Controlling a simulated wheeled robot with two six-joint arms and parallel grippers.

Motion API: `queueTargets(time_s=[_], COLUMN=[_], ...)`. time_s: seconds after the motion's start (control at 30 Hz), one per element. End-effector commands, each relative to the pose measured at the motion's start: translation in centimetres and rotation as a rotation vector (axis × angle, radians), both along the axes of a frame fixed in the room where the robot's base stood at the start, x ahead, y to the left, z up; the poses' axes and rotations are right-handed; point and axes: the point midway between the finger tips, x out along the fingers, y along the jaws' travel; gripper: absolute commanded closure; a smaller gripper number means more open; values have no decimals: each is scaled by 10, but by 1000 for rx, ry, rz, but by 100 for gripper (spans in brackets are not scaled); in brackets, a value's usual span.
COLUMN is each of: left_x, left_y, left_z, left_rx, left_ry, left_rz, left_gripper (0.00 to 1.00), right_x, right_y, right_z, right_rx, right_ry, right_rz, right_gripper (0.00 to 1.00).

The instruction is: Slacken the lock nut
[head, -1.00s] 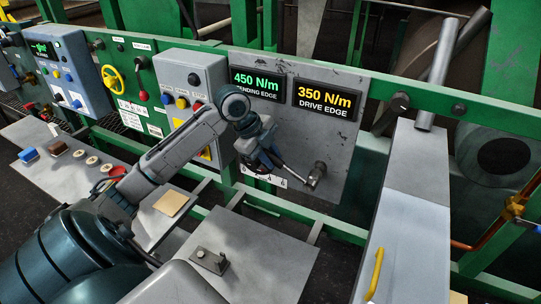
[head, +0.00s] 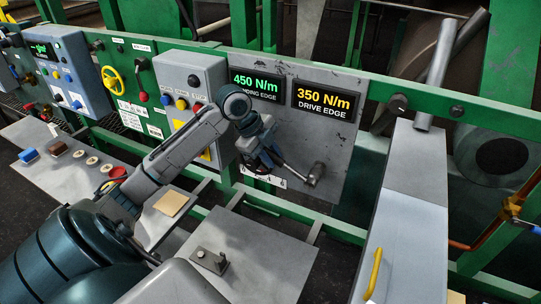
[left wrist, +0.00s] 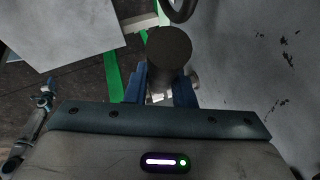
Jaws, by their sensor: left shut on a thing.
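My left gripper (head: 262,158) is in front of the grey panel (head: 328,125), below the two tension displays. It is shut on a dark round handle (left wrist: 169,47), which shows between its blue fingers in the left wrist view. In the head view the thin metal shaft of this tool (head: 295,172) runs right and down from the fingers to a metal nut on a boss (head: 317,172) on the panel. The shaft's end is at or very close to the nut; I cannot tell whether it is seated. My right gripper is not clearly seen.
The displays read 450 N/m (head: 257,84) and 350 N/m (head: 326,100). A dark handwheel (head: 257,166) is partly hidden beside my gripper. A grey box with a yellow handle (head: 375,270) stands at right. A plate with a small bracket (head: 209,261) lies below.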

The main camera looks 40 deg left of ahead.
Motion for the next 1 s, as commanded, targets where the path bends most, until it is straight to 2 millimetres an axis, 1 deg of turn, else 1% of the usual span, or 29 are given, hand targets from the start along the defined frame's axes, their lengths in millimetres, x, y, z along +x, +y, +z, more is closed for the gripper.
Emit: queueTargets(time_s=[1.0], left_x=[21], left_y=[5], left_z=[0], left_rx=[-1], left_ry=[-1], left_rz=[-1], left_gripper=[100], right_x=[0], right_y=[0], right_z=[6], right_rx=[0], right_ry=[0], right_rz=[0], right_gripper=[64])
